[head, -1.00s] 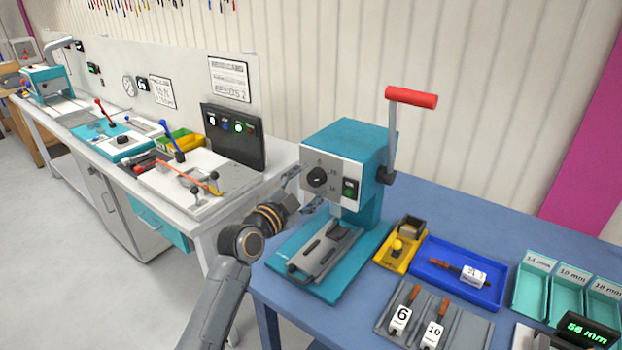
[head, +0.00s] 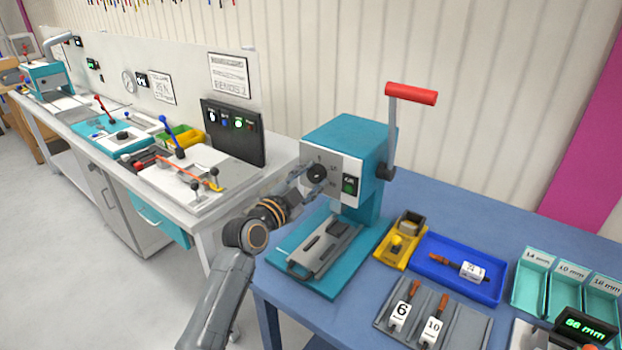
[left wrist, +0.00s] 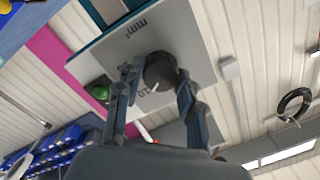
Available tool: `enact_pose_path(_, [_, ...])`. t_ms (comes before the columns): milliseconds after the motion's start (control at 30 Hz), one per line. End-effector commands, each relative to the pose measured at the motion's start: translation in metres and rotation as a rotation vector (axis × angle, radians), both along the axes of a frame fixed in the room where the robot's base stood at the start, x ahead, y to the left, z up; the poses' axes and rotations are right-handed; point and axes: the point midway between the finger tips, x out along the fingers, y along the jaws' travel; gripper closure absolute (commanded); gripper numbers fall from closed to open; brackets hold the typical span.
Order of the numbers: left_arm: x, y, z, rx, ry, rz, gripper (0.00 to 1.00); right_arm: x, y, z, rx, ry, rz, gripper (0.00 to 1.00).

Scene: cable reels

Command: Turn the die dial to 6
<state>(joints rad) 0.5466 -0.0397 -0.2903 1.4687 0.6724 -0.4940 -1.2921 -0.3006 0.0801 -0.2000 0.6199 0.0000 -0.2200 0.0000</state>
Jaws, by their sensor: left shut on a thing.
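The die dial (head: 316,173) is a round black knob on the grey front plate of the teal press (head: 347,140). In the left wrist view the dial (left wrist: 160,71) has a white pointer mark; the labels around it are too small or turned to read surely. My left gripper (head: 306,180) is at the dial from the front left. In the left wrist view its two fingers (left wrist: 157,84) stand on either side of the knob, shut on it. My right gripper is not in view.
A green-lit switch (head: 349,185) sits right of the dial. The red-handled lever (head: 411,94) rises on the press's right side. A yellow tray (head: 387,258), a blue tray (head: 431,276) and a grey rack (head: 463,334) with dies marked 6 and 10 lie right of the press.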

Motion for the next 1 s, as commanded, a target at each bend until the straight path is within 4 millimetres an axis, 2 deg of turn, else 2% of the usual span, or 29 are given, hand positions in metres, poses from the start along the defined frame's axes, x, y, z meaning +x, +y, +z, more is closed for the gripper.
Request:
enact_pose_path(267, [0.0,0.0,0.0,-0.106,0.08,0.0,0.94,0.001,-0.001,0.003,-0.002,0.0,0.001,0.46])
enact_pose_path(1000, [0.0,0.001,0.001,-0.642,0.472,0.0,0.94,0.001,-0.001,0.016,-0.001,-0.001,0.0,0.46])
